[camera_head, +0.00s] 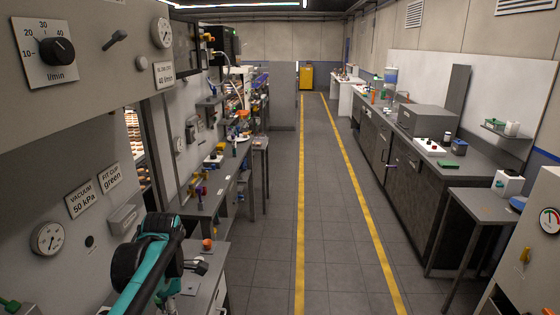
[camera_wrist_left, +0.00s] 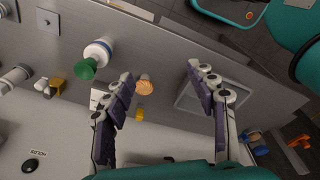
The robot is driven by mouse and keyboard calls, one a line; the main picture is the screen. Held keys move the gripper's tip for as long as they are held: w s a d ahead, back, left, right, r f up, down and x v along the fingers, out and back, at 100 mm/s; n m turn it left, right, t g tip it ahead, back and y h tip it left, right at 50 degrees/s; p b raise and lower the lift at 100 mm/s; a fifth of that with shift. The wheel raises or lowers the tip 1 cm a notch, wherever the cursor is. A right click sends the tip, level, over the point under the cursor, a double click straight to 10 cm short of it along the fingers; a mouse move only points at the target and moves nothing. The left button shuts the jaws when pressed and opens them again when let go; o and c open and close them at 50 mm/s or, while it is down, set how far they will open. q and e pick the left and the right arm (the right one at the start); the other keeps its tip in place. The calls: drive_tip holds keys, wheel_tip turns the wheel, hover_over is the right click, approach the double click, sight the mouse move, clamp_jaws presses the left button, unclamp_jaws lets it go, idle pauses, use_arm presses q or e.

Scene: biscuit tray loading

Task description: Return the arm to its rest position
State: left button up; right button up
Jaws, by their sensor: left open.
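My left arm, teal and black (camera_head: 150,262), comes in at the lower left of the head view, in front of the grey panel machine. In the left wrist view my left gripper (camera_wrist_left: 158,90) is open, its two dark-padded fingers wide apart with nothing held between them. Below the fingers lies a grey bench top (camera_wrist_left: 165,55). A small ribbed orange round piece (camera_wrist_left: 145,87) shows close to the left finger in the picture, apparently beyond it. My right gripper is in neither view.
A white cylinder with a green end (camera_wrist_left: 97,55) and a shallow square tray (camera_wrist_left: 186,104) are near the fingers. The panel machine (camera_head: 75,130) stands close at left. A long counter (camera_head: 400,165) lines the right. The floor aisle (camera_head: 325,200) between yellow lines is clear.

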use_arm(q)
drive_tip(key=s+d+f+m+t+b, duration=0.3)
drive_tip(key=s+d+f+m+t, duration=0.1)
drive_tip(key=m, duration=0.8)
drive_tip(key=s+d+f+m+t+h+b, duration=0.1)
drive_tip(key=s+d+f+m+t+b, duration=0.2)
drive_tip(key=s+f+m, duration=0.4)
drive_tip(key=d+m+b, duration=0.1)
drive_tip(key=m, duration=0.4)
drive_tip(key=shift+d+f+t, duration=0.25)
drive_tip(key=shift+f+t, duration=0.05)
drive_tip(key=shift+t, duration=0.1)
